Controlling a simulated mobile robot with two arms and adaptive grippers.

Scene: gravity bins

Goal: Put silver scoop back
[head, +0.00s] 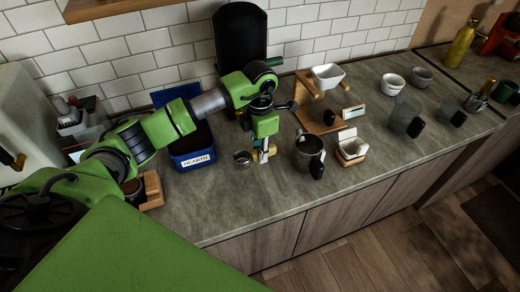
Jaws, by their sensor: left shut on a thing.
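My left gripper (264,154) points down over the counter, just right of the blue bin. It is shut on what looks like the silver scoop, a small round metal cup (242,158) showing just left of the fingers. The handle is mostly hidden by the fingers, and I cannot tell whether the cup touches the counter. The blue bin (193,163) has a label reading about "HEARTH", a dark inside and a raised blue lid. My right gripper is not in view.
A wooden stand with a white dripper (327,76) is behind right of the gripper. A tall black container (239,45) is behind. The front counter strip is clear.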

